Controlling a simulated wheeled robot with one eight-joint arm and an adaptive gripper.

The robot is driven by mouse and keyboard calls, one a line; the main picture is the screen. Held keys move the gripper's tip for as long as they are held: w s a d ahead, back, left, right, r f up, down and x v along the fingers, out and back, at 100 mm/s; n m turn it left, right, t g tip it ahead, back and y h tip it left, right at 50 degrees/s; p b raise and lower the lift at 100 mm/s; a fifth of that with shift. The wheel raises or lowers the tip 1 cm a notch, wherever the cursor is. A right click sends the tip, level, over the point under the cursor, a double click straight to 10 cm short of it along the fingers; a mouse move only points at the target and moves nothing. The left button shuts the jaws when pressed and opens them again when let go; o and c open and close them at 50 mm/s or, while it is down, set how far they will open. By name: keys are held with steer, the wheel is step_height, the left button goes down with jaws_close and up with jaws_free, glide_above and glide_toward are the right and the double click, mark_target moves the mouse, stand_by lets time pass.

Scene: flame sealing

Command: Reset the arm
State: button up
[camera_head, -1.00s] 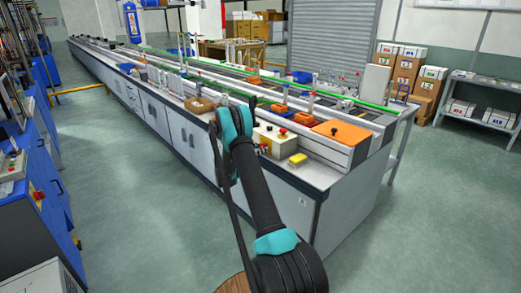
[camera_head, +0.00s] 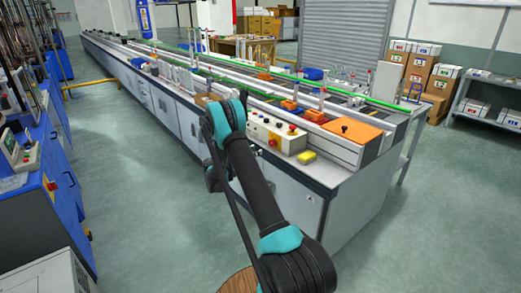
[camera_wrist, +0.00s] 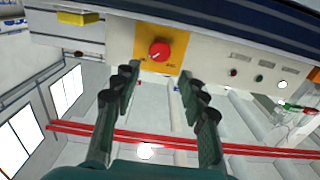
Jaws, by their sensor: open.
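My arm reaches up from the bottom of the head view, bends at its teal joint in front of the long workbench (camera_head: 300,205), and hangs down from there. My gripper, in the wrist view (camera_wrist: 158,82), has its two dark fingers apart with nothing between them. A control panel with a red knob (camera_wrist: 160,50) on a yellow plate shows just beyond the fingertips. I cannot tell the distance to it. In the head view the gripper's fingers are mostly hidden behind the arm.
The bench carries a control box (camera_head: 275,132), a yellow block (camera_head: 307,157) and an orange plate (camera_head: 352,128). Blue machines (camera_head: 40,200) stand at the left. Stacked cartons (camera_head: 425,75) stand at the back right. The floor at the right is clear.

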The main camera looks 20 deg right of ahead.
steer(key=shift+s+a, duration=0.2)
steer(key=shift+a, duration=0.4)
steer(key=s+r+n+g+y, duration=0.1)
steer(key=s+r+n+y, duration=0.25)
steer(key=s, duration=0.55)
steer(key=s+r+n+g+y, duration=0.1)
steer(key=s+r+n+y, duration=0.3)
steer(key=s, duration=0.6)
steer(key=s+a+f+n+y, duration=0.1)
steer(key=s+a+n+y, duration=0.2)
steer(key=s, duration=1.1)
steer(key=s+a+f+n+y, duration=0.2)
steer(key=s+a+y, duration=0.4)
steer(key=s+a, duration=0.4)
steer(key=s+n, duration=0.1)
steer(key=s, duration=0.3)
steer(key=shift+s+a+n, duration=0.15)
steer(key=shift+s+n, duration=0.1)
steer(key=shift+n, duration=0.1)
steer(key=shift+o, duration=0.2)
steer(key=shift+y, duration=0.25)
